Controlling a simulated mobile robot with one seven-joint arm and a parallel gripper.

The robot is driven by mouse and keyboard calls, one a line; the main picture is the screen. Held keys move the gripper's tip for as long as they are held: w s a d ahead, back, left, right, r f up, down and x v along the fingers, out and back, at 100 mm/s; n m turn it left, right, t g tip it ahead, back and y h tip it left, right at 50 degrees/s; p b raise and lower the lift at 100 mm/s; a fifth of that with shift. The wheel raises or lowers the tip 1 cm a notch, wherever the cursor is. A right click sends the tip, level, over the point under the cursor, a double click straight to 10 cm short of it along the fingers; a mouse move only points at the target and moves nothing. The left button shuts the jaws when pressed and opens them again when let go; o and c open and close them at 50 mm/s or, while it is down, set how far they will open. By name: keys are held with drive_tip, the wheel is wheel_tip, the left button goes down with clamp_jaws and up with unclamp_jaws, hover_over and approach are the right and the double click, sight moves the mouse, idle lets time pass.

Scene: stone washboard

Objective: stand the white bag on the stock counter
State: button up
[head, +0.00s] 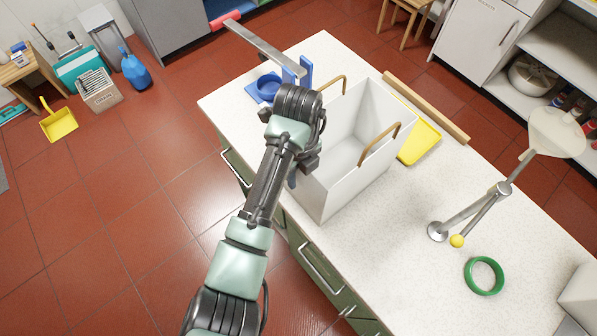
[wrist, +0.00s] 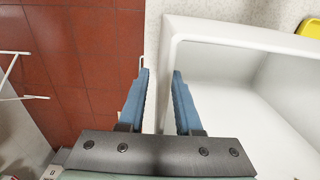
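The white bag (head: 340,190), open-topped and boxy with two tan handles, stands upright on the speckled white counter (head: 400,235). I cannot tell from the frames whether this is the stock counter. My gripper (head: 292,178) is at the bag's left side, its fingertips mostly hidden by my arm in the head view. In the wrist view my gripper (wrist: 160,75) has its blue fingers apart. The near wall of the white bag (wrist: 168,60) runs between them, the right finger over the bag's opening. Contact cannot be made out.
A blue item (head: 267,87) lies behind my gripper on the counter. A yellow tray (head: 420,140) and a wooden bar (head: 425,107) lie beyond the bag. A metal lamp-like stand (head: 470,212) and a green ring (head: 484,276) are at right. Clear counter lies between.

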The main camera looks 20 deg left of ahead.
wheel_tip(320, 180, up, 12)
drive_tip(key=shift+a+r+p, duration=0.1)
drive_tip(key=shift+r+p, duration=0.05)
drive_tip(key=shift+p, duration=1)
drive_tip(key=w+d+r+n+t+h, duration=0.1)
drive_tip(key=w+d+r+n+t, duration=0.1)
drive_tip(key=w+d+r+t, duration=0.35)
drive_tip(key=w+d+r+n+t+h, duration=0.1)
drive_tip(key=w+d+r+n+t, duration=0.15)
drive_tip(key=r, duration=0.55)
drive_tip(key=w+d+r+n+t, duration=0.3)
drive_tip(key=w+d+r, duration=0.1)
drive_tip(key=w+r, duration=0.15)
wheel_tip(320, 180, up, 17)
drive_tip(key=s+d+n+t+h, duration=0.2)
drive_tip(key=n+t, duration=0.4)
drive_tip(key=s+a+r+n+t+y, duration=0.2)
drive_tip(key=s+r+n+t, duration=0.3)
drive_tip(key=s+r, duration=0.3)
drive_tip(key=s+a+r+n+t+y, duration=0.1)
drive_tip(key=s+a+r+n+t, duration=0.2)
drive_tip(key=s+r+n+t, duration=0.2)
drive_tip(key=s+r+n, duration=0.1)
drive_tip(key=s+r, duration=0.2)
drive_tip(key=r, duration=0.3)
drive_tip(key=shift+s+a+n+t+y, duration=0.2)
drive_tip(key=shift+n+t+y, duration=0.1)
drive_tip(key=shift+n+y, duration=0.1)
